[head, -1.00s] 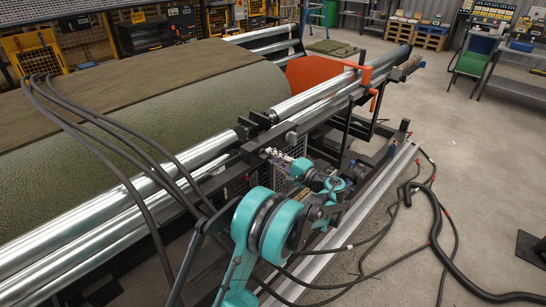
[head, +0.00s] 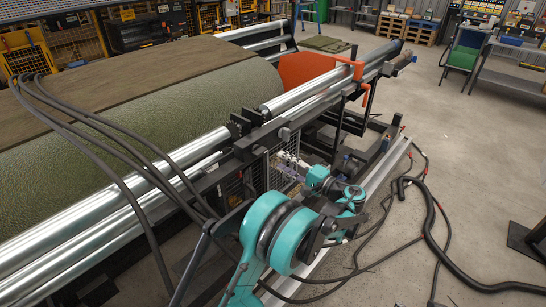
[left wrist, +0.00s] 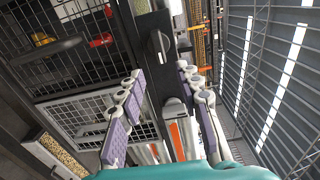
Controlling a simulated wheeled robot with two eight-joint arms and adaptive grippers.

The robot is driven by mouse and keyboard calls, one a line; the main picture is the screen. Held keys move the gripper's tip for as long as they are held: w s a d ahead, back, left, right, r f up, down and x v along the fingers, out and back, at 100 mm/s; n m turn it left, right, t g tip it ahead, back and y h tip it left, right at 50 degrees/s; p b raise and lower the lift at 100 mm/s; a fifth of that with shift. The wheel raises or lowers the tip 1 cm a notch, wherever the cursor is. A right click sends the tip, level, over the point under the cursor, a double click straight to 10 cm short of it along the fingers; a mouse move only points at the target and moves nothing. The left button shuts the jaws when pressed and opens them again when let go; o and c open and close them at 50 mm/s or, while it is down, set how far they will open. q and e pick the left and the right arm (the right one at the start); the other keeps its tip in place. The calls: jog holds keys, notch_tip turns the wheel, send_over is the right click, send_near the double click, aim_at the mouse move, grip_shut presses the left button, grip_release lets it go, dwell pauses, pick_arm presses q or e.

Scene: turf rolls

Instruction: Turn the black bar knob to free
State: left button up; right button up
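The black bar knob (left wrist: 159,45) shows in the left wrist view as a dark rounded piece on a dark upright post, just beyond my fingertips. My left gripper (left wrist: 161,72) is open, its two purple-padded fingers spread to either side of the post with nothing held. A clear gap shows between the fingers and the knob. In the head view my left gripper (head: 288,164) is beside the mesh side of the roller machine, small and partly hidden by my arm. I cannot make out the knob there. My right gripper is not in view.
The machine carries long metal rollers (head: 300,98) and a green turf roll (head: 190,105). A wire mesh panel (left wrist: 78,115) is left of the post in the wrist view. Black hoses (head: 432,225) lie on the floor at right. Open floor (head: 480,150) is farther right.

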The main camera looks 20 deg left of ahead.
pick_arm(q)
jog(key=shift+v, duration=1.75)
jog(key=s+a+h, duration=0.6)
jog(key=s+h, duration=0.2)
jog(key=s, duration=0.4)
jog(key=s+d+f+n+h, duration=0.2)
jog(key=s+d+h, duration=0.2)
jog(key=s, duration=0.5)
jog(key=s+d+f+n+t+h, duration=0.1)
jog(key=s+d+f+n+h, duration=0.1)
jog(key=s+d+h, duration=0.3)
jog(key=s+f, duration=0.1)
jog(key=s, duration=0.3)
jog(key=shift+s, duration=0.4)
jog(key=shift+a+f, duration=0.1)
